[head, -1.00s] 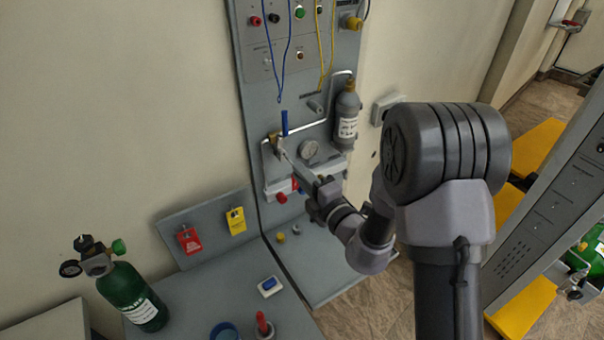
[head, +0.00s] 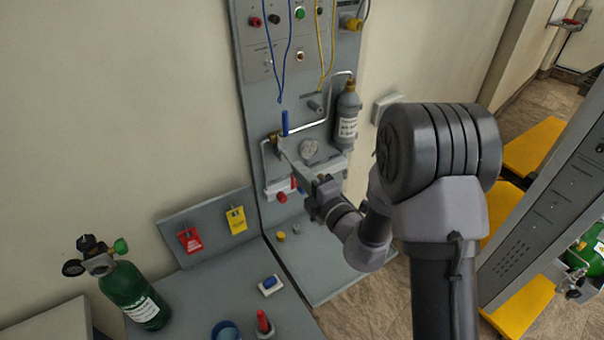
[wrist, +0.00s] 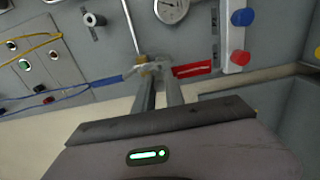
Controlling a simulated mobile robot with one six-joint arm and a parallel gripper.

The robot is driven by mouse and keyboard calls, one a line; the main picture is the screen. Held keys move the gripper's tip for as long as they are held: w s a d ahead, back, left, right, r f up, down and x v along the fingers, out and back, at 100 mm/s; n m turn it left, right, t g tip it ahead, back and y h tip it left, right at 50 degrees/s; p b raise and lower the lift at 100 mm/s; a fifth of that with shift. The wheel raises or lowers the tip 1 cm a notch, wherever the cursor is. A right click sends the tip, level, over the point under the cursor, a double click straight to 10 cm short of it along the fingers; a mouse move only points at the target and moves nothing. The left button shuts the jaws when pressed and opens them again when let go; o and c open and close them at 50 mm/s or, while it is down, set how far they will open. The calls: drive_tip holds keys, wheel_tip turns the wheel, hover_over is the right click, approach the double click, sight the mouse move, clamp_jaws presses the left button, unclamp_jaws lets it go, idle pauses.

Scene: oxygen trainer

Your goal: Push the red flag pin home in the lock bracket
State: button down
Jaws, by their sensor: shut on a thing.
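The red flag pin shows mainly by its red flag (wrist: 192,69), just right of my fingertips in the wrist view. In the head view the flag (head: 294,183) is a small red patch below my fingers. My gripper (wrist: 158,78) is shut on the pin; its fingers hide the shank. In the head view my gripper (head: 281,145) reaches the panel below the upright blue lever (head: 285,122). The lock bracket (wrist: 148,67) appears as grey and brass parts at my fingertips. How deep the pin sits in it cannot be seen.
A gauge (head: 309,150) and a grey bottle (head: 347,116) are right of the fingers. A red knob (head: 282,197) is below. Blue and yellow leads (head: 320,60) hang above. A green cylinder (head: 135,293) stands on the bench at left.

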drive_tip(key=shift+p+x, duration=1.25)
drive_tip(key=shift+x, duration=1.2)
drive_tip(key=c, duration=1.3)
unclamp_jaws()
drive_tip(key=shift+s, duration=0.1)
drive_tip(key=v, duration=1.7)
drive_tip(key=shift+d, duration=0.1)
